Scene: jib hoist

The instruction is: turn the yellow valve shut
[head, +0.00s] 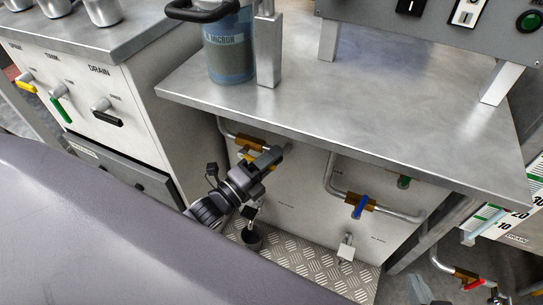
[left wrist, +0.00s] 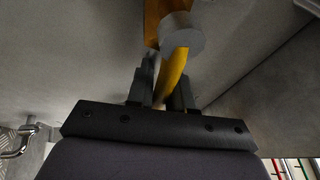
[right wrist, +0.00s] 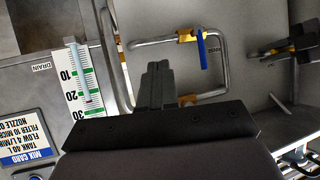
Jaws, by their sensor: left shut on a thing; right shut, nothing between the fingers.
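The yellow valve (head: 257,161) sits on a pipe under the steel bench, its brass body above it in the head view and its handle partly hidden by my left gripper (head: 275,158). In the left wrist view, the yellow handle (left wrist: 174,70) runs from a round grey hub down between the fingers of my left gripper (left wrist: 160,92), which is shut on it. In the right wrist view, my right gripper (right wrist: 157,85) is shut and empty, apart from the pipes.
A blue-handled valve (head: 361,206) sits to the right on another pipe, and a red-handled valve (head: 473,284) lower right. The steel bench top (head: 340,80) overhangs the pipes. A cabinet at left carries yellow, green and black (head: 108,118) handles. A tread-plate floor (head: 300,258) lies below.

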